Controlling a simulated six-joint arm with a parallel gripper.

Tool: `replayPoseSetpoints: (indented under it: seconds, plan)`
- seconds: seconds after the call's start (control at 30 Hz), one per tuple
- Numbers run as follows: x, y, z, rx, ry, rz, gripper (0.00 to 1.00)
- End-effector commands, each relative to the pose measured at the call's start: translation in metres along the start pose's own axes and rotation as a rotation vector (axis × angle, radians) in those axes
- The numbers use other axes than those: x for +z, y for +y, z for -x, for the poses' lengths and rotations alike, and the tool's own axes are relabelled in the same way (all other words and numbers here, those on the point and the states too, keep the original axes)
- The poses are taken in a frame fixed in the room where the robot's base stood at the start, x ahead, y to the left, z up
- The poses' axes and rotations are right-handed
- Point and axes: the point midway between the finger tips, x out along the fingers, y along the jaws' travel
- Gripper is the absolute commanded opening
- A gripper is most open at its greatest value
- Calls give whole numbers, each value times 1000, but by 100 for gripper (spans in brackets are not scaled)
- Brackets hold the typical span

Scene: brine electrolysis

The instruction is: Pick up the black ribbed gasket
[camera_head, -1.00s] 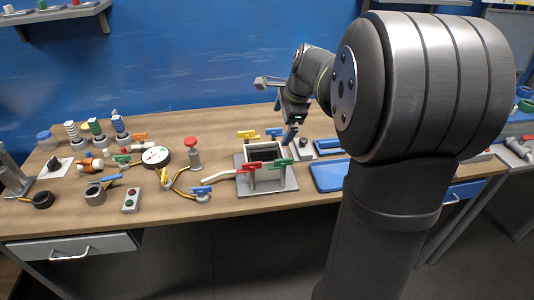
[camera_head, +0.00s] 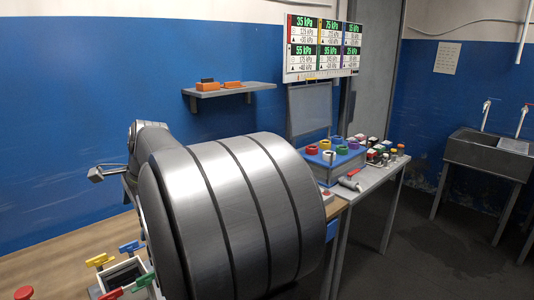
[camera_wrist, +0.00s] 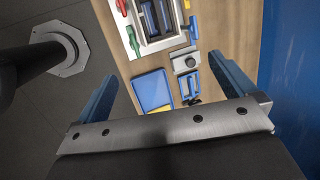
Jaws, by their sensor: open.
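I cannot make out the black ribbed gasket for certain in any current view. A small dark piece (camera_wrist: 192,101) shows beside a blue-and-grey holder (camera_wrist: 190,84) in the wrist view, partly covered by my gripper's bar, and I cannot tell what it is. My gripper (camera_wrist: 164,68) is open and empty above the bench. Its two blue fingers stand wide apart, with the holder and a blue tray with a yellow part (camera_wrist: 151,92) seen between them. In the head view my arm hides the gripper's fingers.
A framed box with coloured valve handles (camera_head: 124,272) stands on the bench (camera_head: 60,250). A grey block with a round part (camera_wrist: 185,60) lies near the holder. A wall shelf (camera_head: 230,90) carries orange pieces and a dark one. A side table (camera_head: 365,180) holds several coloured rings.

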Motion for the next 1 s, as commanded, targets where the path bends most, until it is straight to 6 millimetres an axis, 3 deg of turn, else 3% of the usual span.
replayPoseSetpoints:
  seconds: [0.47,0.77,1.0]
  plan:
    - [0,0,0,0,0,0,98]
    - [0,0,0,0,0,0,39]
    - [0,0,0,0,0,0,38]
